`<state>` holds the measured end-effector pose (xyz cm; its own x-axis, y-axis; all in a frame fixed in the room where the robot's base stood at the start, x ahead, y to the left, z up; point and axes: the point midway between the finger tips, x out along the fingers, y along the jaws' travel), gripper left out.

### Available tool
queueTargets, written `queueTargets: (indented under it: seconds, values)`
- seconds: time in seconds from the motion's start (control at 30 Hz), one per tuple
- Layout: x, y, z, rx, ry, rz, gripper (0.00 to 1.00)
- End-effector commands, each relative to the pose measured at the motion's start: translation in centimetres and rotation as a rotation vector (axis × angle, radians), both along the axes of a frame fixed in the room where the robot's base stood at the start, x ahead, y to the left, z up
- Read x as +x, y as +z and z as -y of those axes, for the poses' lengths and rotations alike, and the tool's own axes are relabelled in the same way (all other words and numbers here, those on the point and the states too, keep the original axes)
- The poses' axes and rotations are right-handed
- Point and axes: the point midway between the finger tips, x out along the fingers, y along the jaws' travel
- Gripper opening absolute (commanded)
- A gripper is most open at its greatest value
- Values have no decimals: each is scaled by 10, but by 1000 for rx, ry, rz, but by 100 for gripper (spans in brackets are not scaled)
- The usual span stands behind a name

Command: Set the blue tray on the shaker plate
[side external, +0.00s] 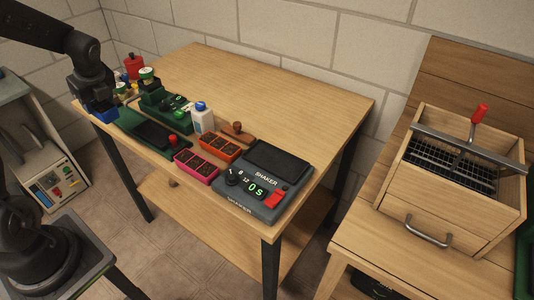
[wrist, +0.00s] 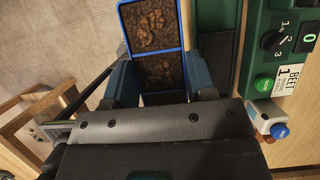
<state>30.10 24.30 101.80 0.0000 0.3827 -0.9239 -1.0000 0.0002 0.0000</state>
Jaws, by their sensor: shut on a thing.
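The blue tray (wrist: 183,38) is filled with brown soil and is gripped by its edges between my gripper's fingers (wrist: 160,85) in the wrist view. In the side view my gripper (side external: 100,106) is at the left end of the table, shut on the blue tray (side external: 104,117), which is mostly hidden under it. The shaker (side external: 262,203) is a grey box at the table's front right corner, with a dial, a display reading 0 S and a red switch. Its dark shaker plate (side external: 278,160) is empty and far from my gripper.
A green device with a dark plate (side external: 155,134) stands close to my gripper. The table's back is clear.

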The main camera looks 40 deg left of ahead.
Motion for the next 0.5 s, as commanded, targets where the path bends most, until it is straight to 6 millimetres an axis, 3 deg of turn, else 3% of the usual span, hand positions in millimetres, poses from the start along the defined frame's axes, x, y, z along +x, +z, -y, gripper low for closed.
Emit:
queueTargets:
  seconds: [0.27,0.37,0.5]
  values:
    - [0,2,0,1,1,1,24]
    - [1,13,-1,3,2,4,24]
    - [1,44,-1,5,1,7,24]
